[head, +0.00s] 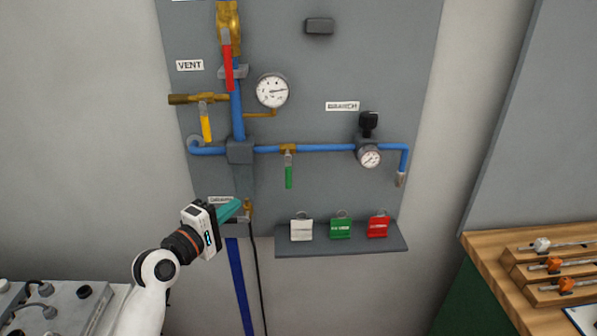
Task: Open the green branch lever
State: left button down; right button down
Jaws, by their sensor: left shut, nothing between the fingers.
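The green branch lever (289,176) hangs straight down from a brass valve (288,149) on the blue horizontal branch pipe (325,148). It stands across the pipe's line. My left gripper (236,206) is shut with nothing between its teal fingers. It is below and to the left of the green lever, apart from it, in front of the lower brass valve (249,208) near the drain label. The fingertips partly cover that area, so I cannot tell whether they touch the valve. My right gripper is not in view.
A red lever (228,68) and a yellow lever (206,124) hang upper left. Gauges (272,90) and a regulator (369,156) sit on the grey panel (330,190). A shelf (340,244) below holds white, green and red tags. A wooden bench (490,252) stands right.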

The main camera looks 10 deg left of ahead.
pick_arm(q)
jog(key=shift+s+r, duration=0.15)
jog(key=shift+r, duration=0.15)
jog(key=p, duration=0.3)
send_near(288, 170)
jog(key=w+a+f, duration=0.2)
jog(key=w+a, duration=0.1)
jog(key=w, duration=0.3)
jog(key=d, duration=0.1)
jog(key=w+d+p, duration=0.1)
jog(key=d, duration=0.1)
jog(key=shift+d+f, duration=0.15)
